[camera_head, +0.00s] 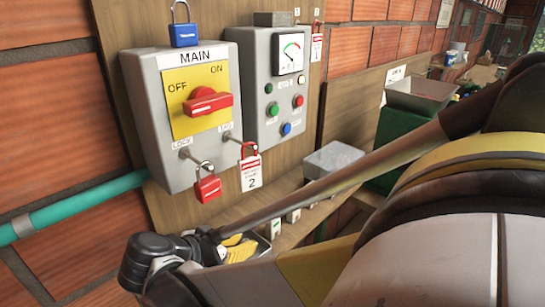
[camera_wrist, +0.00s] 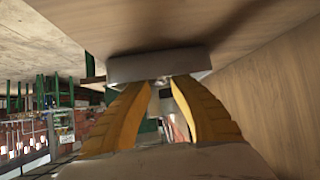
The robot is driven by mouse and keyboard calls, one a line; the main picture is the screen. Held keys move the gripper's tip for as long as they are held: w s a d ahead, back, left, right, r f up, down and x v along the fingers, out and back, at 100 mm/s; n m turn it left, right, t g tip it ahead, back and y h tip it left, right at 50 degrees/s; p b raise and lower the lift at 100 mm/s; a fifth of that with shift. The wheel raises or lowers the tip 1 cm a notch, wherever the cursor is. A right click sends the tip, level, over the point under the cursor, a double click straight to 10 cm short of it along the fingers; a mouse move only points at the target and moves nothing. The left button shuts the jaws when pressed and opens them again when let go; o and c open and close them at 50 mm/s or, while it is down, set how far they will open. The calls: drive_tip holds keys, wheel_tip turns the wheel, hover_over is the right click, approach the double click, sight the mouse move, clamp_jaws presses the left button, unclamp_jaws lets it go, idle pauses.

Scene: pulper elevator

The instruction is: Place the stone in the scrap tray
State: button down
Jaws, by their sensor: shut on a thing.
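My gripper (camera_wrist: 160,82) shows in the wrist view with its two yellow ribbed fingers closing in at the tips. A small pale bit between the tips looks like the stone (camera_wrist: 157,85), mostly hidden by the fingers. A flat grey piece (camera_wrist: 150,66) lies just beyond the fingertips, close to the wood; it may be the side of the scrap tray, but I cannot tell for sure. In the head view my gripper (camera_head: 240,247) is low in the middle, its yellow fingers partly behind my arm. A grey tray-like rim (camera_head: 264,246) shows right beside them.
The MAIN switch box (camera_head: 190,112) and a control panel (camera_head: 275,88) stand on the wall board, with red padlocks (camera_head: 207,187) hanging. A grey box (camera_head: 332,158) sits on the wooden ledge. A metal hopper (camera_head: 420,95) stands farther right. My arm crosses the right side.

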drive_tip(key=c, duration=1.3)
unclamp_jaws()
